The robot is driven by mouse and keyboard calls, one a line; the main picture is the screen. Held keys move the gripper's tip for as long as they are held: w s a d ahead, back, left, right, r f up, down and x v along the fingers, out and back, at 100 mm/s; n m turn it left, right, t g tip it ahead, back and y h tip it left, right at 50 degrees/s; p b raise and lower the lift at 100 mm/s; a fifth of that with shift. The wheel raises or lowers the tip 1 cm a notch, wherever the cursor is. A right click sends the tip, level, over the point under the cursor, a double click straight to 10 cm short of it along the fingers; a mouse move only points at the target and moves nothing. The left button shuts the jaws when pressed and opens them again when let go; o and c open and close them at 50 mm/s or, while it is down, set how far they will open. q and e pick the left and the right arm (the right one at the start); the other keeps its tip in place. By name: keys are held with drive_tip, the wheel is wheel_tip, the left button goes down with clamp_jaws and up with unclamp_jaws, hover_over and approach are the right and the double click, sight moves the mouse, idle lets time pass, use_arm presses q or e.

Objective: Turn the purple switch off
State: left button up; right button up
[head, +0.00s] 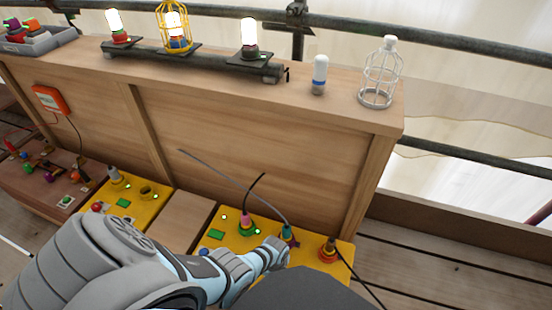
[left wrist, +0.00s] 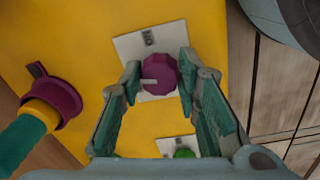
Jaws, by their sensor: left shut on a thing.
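The purple switch (left wrist: 158,74) is a round faceted knob on a white plate (left wrist: 128,50) on the yellow panel (left wrist: 85,40). Its pale pointer mark faces left in the left wrist view. A small dark label, too blurred to read surely, sits above it on the plate. My left gripper (left wrist: 160,68) has its fingertips on both sides of the knob and is shut on it. In the head view my left gripper (head: 276,252) is low over the right yellow panel (head: 338,250) and hides the switch. My right gripper is not in view.
A purple socket (left wrist: 62,102) with a yellow and teal plug (left wrist: 25,145) stands left of the switch. A green button (left wrist: 185,153) is below it. Cabled plugs (head: 246,222) rise nearby. Lit lamps (head: 249,38) and a white cage (head: 380,78) stand on the wooden shelf behind.

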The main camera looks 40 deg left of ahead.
use_arm(q)
drive_tip(key=shift+n, duration=1.3)
drive_tip(key=o, duration=1.2)
drive_tip(key=shift+c, duration=0.2)
drive_tip(key=shift+w+r, duration=0.1)
drive_tip(key=shift+r, duration=0.15)
wheel_tip(320, 180, up, 11)
drive_tip(key=shift+s+r, duration=0.2)
drive_tip(key=shift+s, duration=0.15)
